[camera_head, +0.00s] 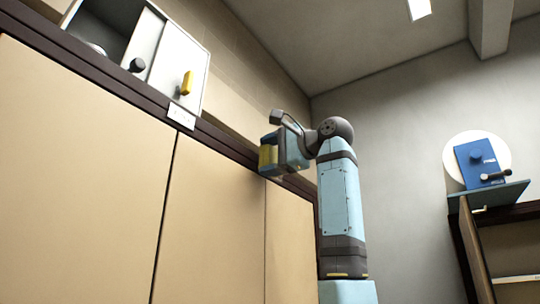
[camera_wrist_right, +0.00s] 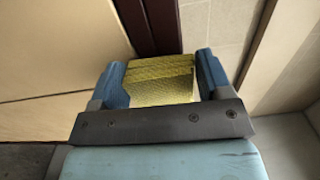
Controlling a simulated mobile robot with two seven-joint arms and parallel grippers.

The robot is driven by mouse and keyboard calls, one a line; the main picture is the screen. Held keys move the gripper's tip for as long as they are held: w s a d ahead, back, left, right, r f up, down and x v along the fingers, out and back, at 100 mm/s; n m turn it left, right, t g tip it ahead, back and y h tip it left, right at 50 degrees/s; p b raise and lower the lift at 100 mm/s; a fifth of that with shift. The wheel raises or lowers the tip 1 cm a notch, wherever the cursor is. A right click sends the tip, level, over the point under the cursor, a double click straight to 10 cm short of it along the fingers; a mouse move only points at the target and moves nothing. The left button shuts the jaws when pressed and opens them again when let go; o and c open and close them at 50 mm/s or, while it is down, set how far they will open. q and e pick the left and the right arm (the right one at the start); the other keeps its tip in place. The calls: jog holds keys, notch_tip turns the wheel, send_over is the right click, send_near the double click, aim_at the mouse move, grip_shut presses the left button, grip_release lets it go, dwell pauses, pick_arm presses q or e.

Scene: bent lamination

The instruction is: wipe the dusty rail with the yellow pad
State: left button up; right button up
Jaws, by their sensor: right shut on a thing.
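The yellow pad (camera_wrist_right: 160,82) is between the two blue fingers of my right gripper (camera_wrist_right: 161,72), which is shut on it. In the head view the right gripper (camera_head: 270,155) is beside the far part of the dark brown rail (camera_head: 100,72), with a bit of yellow showing at its fingers. The rail runs along the top of the tan panels. In the wrist view the dark rail (camera_wrist_right: 150,22) lies just beyond the pad; I cannot tell whether they touch. Dust on the rail is not clear. My left gripper is out of view.
A grey-white cabinet (camera_head: 180,65) with an open compartment, a dark knob (camera_head: 137,65) and a yellow handle (camera_head: 186,83) stands above the rail at left. A white label (camera_head: 181,117) is on the rail.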

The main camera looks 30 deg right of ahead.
jog(key=shift+p+x, duration=0.35)
jog(key=shift+x, duration=0.55)
jog(key=shift+d, duration=0.15)
